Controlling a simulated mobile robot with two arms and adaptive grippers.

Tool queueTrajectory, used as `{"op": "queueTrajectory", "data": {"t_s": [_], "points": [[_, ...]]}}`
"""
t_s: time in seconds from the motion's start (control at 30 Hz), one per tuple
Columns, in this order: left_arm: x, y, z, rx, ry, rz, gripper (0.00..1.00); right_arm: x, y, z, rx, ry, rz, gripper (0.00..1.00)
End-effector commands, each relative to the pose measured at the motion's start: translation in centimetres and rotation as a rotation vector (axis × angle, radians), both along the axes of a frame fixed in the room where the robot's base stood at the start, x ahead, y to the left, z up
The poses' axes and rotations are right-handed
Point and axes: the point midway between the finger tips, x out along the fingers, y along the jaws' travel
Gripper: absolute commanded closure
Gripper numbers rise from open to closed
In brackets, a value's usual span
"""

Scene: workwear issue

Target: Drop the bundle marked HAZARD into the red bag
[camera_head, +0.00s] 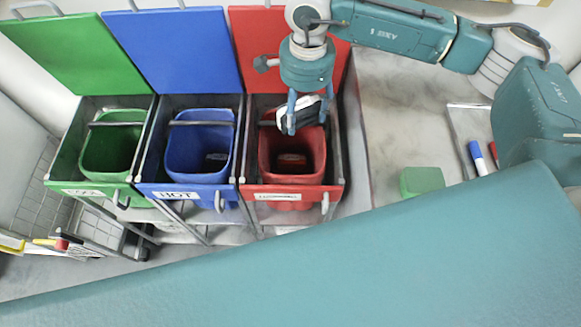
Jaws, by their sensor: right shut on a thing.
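The red bag (264,155) hangs open in a frame below a raised red lid (257,40). The label (290,196) on its front is too small to read. My right gripper (305,118) is over the far part of the red bag's opening. It is shut on a white and dark bundle (308,104), which looks to be above the rim. No HAZARD mark can be read on the bundle from here. Something lies at the bottom of the red bag (291,160), hard to make out. My left gripper is not in view.
A blue bag (172,155) labelled HOT and a green bag (112,160) stand open to the left, lids raised. A green block (421,181) and markers (479,157) lie on the worktop (395,120) at right. A wire cart (40,205) stands at far left.

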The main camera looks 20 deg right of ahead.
Motion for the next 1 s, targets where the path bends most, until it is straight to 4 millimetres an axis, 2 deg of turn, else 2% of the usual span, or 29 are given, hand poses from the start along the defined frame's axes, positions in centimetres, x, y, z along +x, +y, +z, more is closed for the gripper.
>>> {"op": "queueTrajectory", "data": {"t_s": [0.03,0.1,0.2,0.33,0.57,1.0], "points": [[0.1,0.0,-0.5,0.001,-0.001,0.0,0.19,0.1,0.3,-1.8,0.003,0.01,-0.097,0.71],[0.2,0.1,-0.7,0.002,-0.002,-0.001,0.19,0.3,0.5,-3.5,0.002,0.015,-0.227,0.71],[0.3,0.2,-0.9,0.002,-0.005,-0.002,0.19,0.6,0.7,-5.3,0.0,0.019,-0.37,0.71],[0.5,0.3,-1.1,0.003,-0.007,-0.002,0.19,0.7,0.8,-6.5,-0.003,0.022,-0.474,0.71],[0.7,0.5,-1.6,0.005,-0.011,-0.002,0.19,0.7,0.7,-7.9,-0.004,0.022,-0.505,0.71],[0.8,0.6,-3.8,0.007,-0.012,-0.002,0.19,0.6,0.7,-12.5,-0.005,0.022,-0.502,0.71]]}}
